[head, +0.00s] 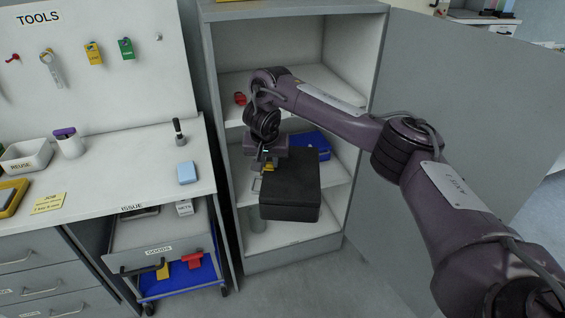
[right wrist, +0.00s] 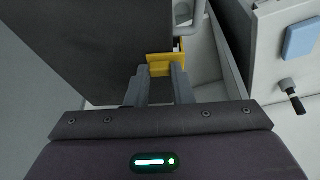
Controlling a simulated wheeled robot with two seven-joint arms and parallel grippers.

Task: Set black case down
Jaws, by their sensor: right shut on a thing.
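The black case (head: 291,184) is a dark box in front of the open cabinet's shelves in the head view. It also fills the upper left of the right wrist view (right wrist: 110,45). My right gripper (head: 266,166) is at the case's left side, its fingers shut on a yellow part (right wrist: 160,64) beside the case's edge. A pale handle-like loop (head: 257,184) shows next to it. The case's underside is hidden, so I cannot tell whether it touches a shelf. My left gripper is not in view.
The grey cabinet (head: 206,110) stands open, its door (head: 465,110) swung right. A blue case (head: 312,146) lies on the middle shelf and a red item (head: 240,98) on the shelf above. A workbench (head: 130,160) and a cart (head: 160,238) stand left.

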